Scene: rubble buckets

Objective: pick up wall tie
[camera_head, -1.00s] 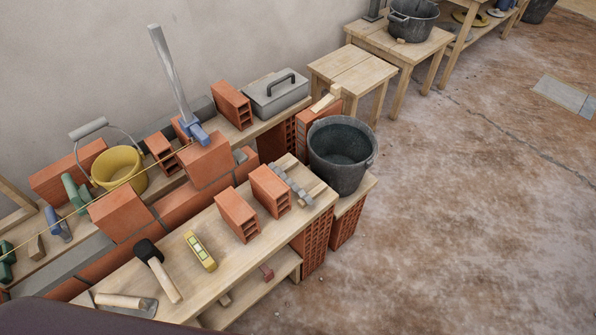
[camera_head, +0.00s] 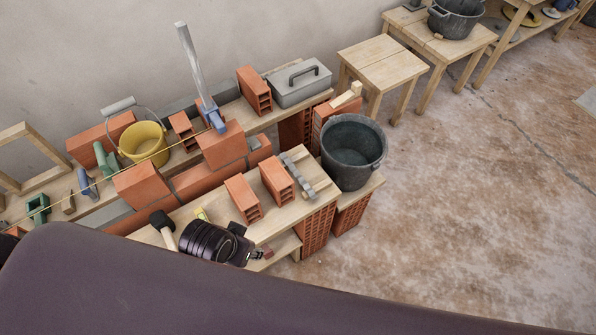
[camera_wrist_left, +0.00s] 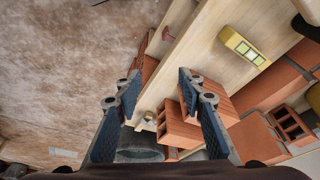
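I cannot single out the wall tie with certainty. A notched grey piece (camera_head: 297,176) lies on the front bench (camera_head: 268,230), right of two orange hollow bricks. A small red piece (camera_wrist_left: 168,34) shows at the bench side in the left wrist view. A small brownish piece (camera_wrist_left: 149,117) lies nearer the fingers' line. My left gripper (camera_head: 257,256) is over the bench's front edge in the head view, close to the red piece. In the left wrist view the gripper (camera_wrist_left: 158,82) has its fingers spread with nothing between them. My right gripper is not in view.
A dark bucket (camera_head: 352,152) stands at the bench's right end. Hollow bricks (camera_head: 243,198) and a yellow level (camera_wrist_left: 243,47) are on the bench. A brick wall with a string line stands behind.

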